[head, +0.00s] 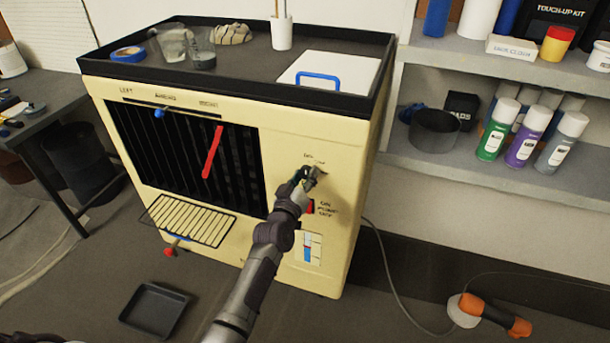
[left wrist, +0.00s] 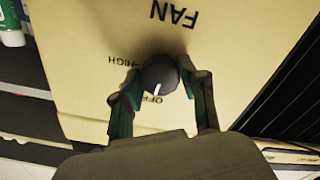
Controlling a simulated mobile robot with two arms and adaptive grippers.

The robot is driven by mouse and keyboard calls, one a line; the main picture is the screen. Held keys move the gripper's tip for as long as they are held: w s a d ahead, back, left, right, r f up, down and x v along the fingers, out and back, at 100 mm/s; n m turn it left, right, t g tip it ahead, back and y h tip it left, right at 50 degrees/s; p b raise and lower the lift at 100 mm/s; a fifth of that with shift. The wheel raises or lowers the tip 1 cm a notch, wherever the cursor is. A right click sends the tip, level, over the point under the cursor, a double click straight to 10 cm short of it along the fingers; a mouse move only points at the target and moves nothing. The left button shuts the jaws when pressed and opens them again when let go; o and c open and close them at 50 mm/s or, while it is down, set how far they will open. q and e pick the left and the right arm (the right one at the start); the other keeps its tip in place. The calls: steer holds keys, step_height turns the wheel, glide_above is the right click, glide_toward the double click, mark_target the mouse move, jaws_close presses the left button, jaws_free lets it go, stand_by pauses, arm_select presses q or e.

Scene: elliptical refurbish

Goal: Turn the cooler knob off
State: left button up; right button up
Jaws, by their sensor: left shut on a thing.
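The cream cooler (head: 290,130) stands on the floor. Its round dark fan knob (left wrist: 160,73) shows below the inverted word FAN in the left wrist view. The knob's white pointer line is directed toward the OFF label (left wrist: 152,99); the HIGH label (left wrist: 125,61) is up and to the left of it. My left gripper (left wrist: 158,82) has one finger on each side of the knob and is shut on it. In the head view my left gripper (head: 309,177) is at the panel's upper right and mostly hides the knob. My right gripper is not in view.
Below the knob are a red switch (head: 310,206) and a small gauge (head: 307,247). A pulled-out rack (head: 190,220) juts from the cooler's front at left. A black tray (head: 155,309) lies on the floor. Shelves (head: 500,165) with spray cans stand at right.

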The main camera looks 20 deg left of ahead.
arm_select(q)
steer(key=shift+n, duration=0.5)
steer(key=o, duration=1.1)
steer(key=shift+o, duration=0.2)
steer(key=shift+s+f, duration=0.1)
steer(key=shift+s, duration=0.15)
steer(key=s, duration=1.1)
steer(key=shift+s+a, duration=0.2)
steer(key=shift+s, duration=0.05)
